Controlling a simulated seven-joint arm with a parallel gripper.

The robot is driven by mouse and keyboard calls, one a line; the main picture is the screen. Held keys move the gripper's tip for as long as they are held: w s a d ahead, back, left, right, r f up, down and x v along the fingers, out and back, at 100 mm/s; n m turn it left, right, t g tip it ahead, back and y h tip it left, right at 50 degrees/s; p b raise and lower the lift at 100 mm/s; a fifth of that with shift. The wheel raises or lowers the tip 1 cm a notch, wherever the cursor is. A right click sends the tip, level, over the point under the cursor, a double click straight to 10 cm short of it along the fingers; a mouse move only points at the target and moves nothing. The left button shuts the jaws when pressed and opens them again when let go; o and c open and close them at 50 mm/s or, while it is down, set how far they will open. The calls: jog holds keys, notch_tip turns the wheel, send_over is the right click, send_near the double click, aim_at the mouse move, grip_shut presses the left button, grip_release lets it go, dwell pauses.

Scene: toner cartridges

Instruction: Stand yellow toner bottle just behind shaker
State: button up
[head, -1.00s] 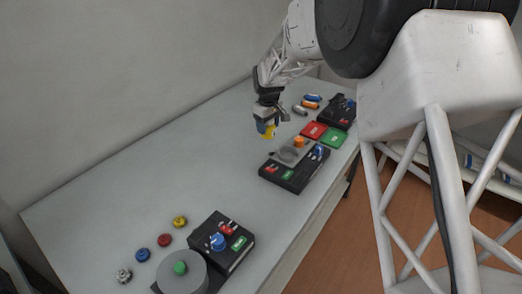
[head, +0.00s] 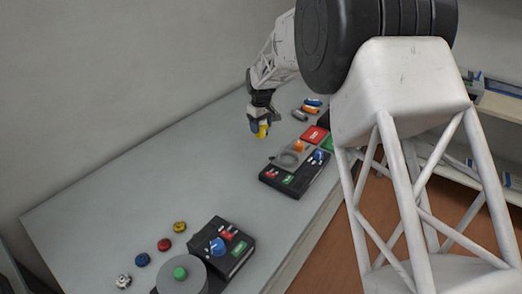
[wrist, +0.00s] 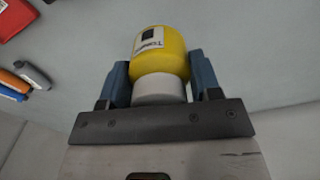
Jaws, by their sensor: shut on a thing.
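My gripper (head: 259,122) is shut on the yellow toner bottle (head: 263,131). In the wrist view the bottle (wrist: 160,50) has a yellow body, a white label and a grey-white end between the two blue fingers. The head view shows it above the table, up and left of a black device with a grey plate and a ring (head: 289,159). A second black device (head: 221,247) with a round grey disc (head: 180,275) stands at the front. No readable label tells which is the shaker. The gap under the bottle is hard to judge.
A red pad (head: 315,134) and a green pad (head: 327,143) lie beyond the nearer device. Grey, orange and blue bottles (head: 311,107) lie at the far end. Several small coloured knobs (head: 165,244) sit at the front left. The middle of the table is clear.

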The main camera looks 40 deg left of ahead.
aim_at(261, 134)
jog(key=shift+f, duration=2.15)
jog(key=shift+f, duration=2.5)
jog(key=shift+f, duration=0.15)
jog(key=o, duration=0.9)
jog(key=shift+o, duration=0.2)
notch_tip(261, 134, up, 12)
jog(key=shift+r, duration=0.15)
